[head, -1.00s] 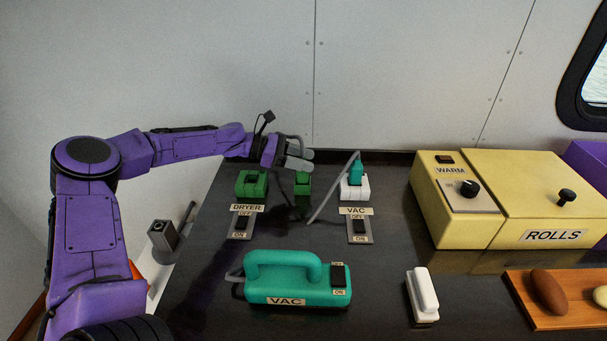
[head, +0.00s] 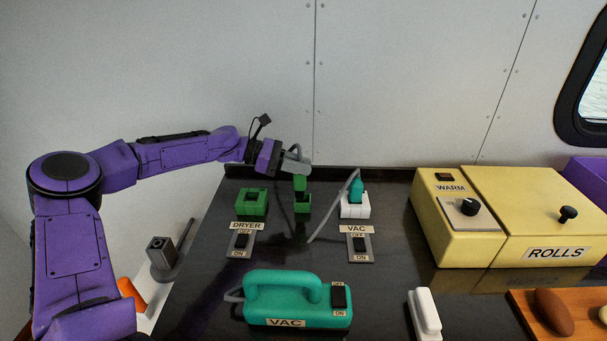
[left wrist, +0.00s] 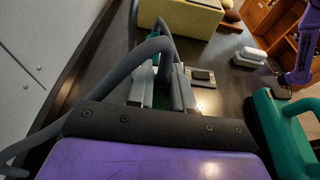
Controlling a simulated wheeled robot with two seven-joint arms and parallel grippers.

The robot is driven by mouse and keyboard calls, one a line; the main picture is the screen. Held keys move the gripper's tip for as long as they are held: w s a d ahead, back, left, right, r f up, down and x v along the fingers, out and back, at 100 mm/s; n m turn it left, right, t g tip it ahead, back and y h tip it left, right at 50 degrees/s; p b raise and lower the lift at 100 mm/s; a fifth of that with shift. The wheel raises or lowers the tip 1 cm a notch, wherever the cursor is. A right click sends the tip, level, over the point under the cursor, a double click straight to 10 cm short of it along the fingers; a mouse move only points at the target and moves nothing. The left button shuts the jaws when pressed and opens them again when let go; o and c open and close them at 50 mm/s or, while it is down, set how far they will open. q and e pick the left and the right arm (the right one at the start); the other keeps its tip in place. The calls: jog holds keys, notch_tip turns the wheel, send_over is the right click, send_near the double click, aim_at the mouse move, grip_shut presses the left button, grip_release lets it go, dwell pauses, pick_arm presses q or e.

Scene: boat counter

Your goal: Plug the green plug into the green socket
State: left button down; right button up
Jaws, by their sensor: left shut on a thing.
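My left gripper (head: 300,165) is shut on the green plug (head: 300,184), which points down from its grey fingers. A grey cord loops from the plug over the gripper. Below the plug is another green patch; I cannot tell whether it is a reflection. The green socket (head: 252,204) stands on the counter to the left, apart from the plug, behind the DRYER switch (head: 242,242). In the left wrist view, the fingers (left wrist: 163,88) and looping cord hide most of the plug. A small purple part of my right arm (left wrist: 302,62) shows there, its gripper unclear.
A white socket (head: 354,211) holding a teal plug (head: 356,188) stands right of the green plug. The teal VAC (head: 298,300) lies in front. The yellow ROLLS box (head: 510,220) stands right. The wall is behind; bare dark counter (head: 385,275) separates these.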

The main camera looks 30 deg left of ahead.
pick_arm(q)
jog(key=s+r+p, duration=0.8)
jog(key=s+p, duration=0.1)
jog(key=s, duration=0.3)
jog(key=shift+s+a+r, duration=0.3)
jog(key=shift+s+a, duration=0.05)
jog(key=shift+a, duration=0.1)
jog(key=shift+r+p, duration=1.95)
jog(key=shift+r, duration=0.8)
